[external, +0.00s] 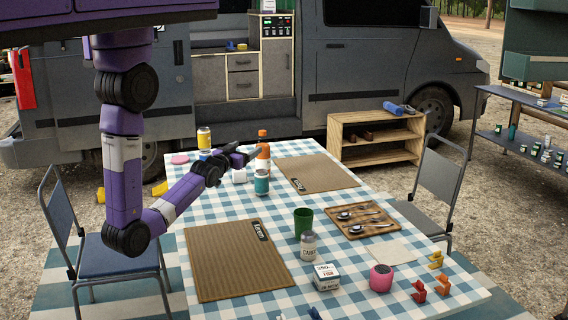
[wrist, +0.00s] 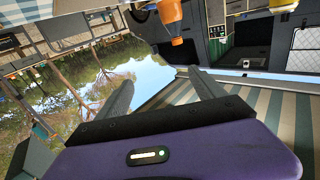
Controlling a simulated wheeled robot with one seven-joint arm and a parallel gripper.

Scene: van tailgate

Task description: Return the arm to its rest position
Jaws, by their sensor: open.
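My purple arm (external: 122,180) hangs from the upper left in the external view and bends up toward the table's far left part. My gripper (external: 250,154) is above the table, close to an orange-capped bottle (external: 263,143) in the picture. Whether it touches the bottle cannot be told. In the wrist view the two fingers of my gripper (wrist: 160,80) stand apart with nothing between them. An orange bottle (wrist: 170,12) shows beyond the fingers at the top of the wrist view.
The checkered table (external: 180,215) holds a teal can (external: 262,183), a yellow can (external: 204,138), a green cup (external: 303,222), a cutlery tray (external: 345,232) and two brown mats (external: 225,275). Chairs (external: 115,255) stand at both sides. A grey van (external: 350,60) is behind.

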